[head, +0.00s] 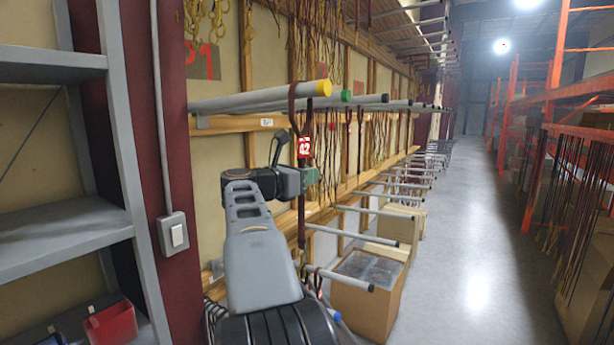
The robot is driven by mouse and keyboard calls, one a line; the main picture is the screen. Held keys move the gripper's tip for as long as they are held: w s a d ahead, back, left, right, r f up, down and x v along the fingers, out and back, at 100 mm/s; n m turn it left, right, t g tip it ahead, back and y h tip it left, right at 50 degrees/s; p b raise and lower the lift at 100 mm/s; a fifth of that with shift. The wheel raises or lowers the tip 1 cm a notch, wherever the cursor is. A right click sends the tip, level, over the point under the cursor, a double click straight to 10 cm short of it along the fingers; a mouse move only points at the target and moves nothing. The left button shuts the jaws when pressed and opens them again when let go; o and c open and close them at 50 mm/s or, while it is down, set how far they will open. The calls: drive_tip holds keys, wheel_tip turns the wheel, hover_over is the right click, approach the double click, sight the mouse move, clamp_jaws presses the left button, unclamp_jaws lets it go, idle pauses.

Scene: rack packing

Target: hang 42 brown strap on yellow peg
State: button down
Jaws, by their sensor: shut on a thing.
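The yellow peg (324,88) is a grey rod with a yellow end cap, sticking out from the wall rack in the upper middle of the head view. The brown strap (293,100) with a red 42 tag (304,148) hangs in a loop at the rod, just behind the yellow cap. Whether its loop goes around the rod or only beside it is hard to tell. My gripper (311,176) is shut on the strap just below the tag. The strap's lower part (301,225) hangs straight down below the gripper.
A green-capped peg (346,96) and a black-capped peg (383,98) lie close beyond the yellow one. Lower grey rods (345,278) stick out over a cardboard box (366,300). A grey shelf (70,240) stands at left. The aisle floor (470,240) is clear.

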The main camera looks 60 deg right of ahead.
drive_tip(key=c, duration=1)
unclamp_jaws()
drive_tip(key=b+v, duration=0.4)
drive_tip(key=v, duration=1)
drive_tip(key=shift+w+d, duration=0.1)
